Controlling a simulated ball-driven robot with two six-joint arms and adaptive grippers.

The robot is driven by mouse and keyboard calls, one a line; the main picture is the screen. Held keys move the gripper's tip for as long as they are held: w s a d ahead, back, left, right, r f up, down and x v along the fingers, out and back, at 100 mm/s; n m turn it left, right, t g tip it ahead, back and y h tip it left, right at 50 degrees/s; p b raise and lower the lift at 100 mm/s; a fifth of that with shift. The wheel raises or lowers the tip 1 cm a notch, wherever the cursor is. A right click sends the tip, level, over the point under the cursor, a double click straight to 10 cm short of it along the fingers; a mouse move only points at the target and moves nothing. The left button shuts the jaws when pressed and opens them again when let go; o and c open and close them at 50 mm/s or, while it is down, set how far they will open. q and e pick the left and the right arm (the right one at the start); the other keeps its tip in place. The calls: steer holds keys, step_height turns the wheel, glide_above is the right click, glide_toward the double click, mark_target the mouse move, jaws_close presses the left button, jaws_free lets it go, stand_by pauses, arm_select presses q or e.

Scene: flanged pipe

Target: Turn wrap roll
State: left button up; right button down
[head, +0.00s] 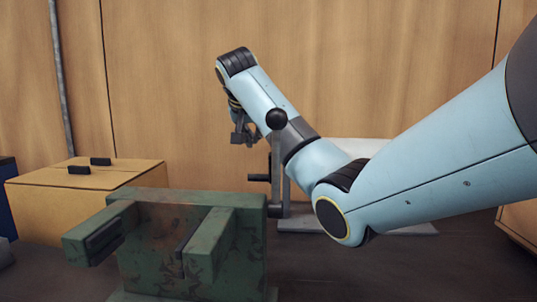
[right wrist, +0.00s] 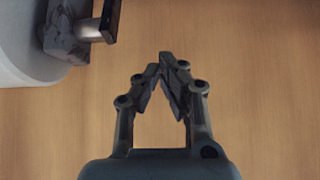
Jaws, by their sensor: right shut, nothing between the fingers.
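The wrap roll (head: 365,150) shows as a white shape behind my right arm in the head view, mostly hidden by it. A large white rounded body, likely the same roll (right wrist: 22,55), is cut off at the upper left of the right wrist view. A grey hub with a short handle (right wrist: 95,30) sits at its end. My right gripper (head: 243,138) is left of the roll's stand in the head view. In the right wrist view its fingertips (right wrist: 162,70) meet with nothing between them, apart from the roll and handle. My left gripper is not in view.
A grey post with a black ball knob (head: 276,119) and a dark crank-like handle (head: 259,178) stands by the roll. A green vise-like block (head: 245,260) is in front. A wooden box (head: 60,200) stands at left. A wooden wall (head: 390,70) closes the back.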

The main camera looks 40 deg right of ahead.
steer(key=b+x, duration=0.1)
steer(key=x, duration=0.9)
steer(key=s+a, duration=0.1)
steer(key=s+a+f, duration=0.1)
steer(key=a, duration=0.1)
steer(key=shift+s+a+p, duration=0.2)
steer(key=shift+a+p, duration=0.05)
steer(key=shift+p, duration=0.05)
steer(key=p, duration=0.2)
steer(key=y+p, duration=0.1)
steer(key=p, duration=0.2)
steer(key=shift+s+a+f+g, duration=0.25)
steer(key=shift+a+f+g, duration=0.05)
steer(key=shift+f+g, duration=0.1)
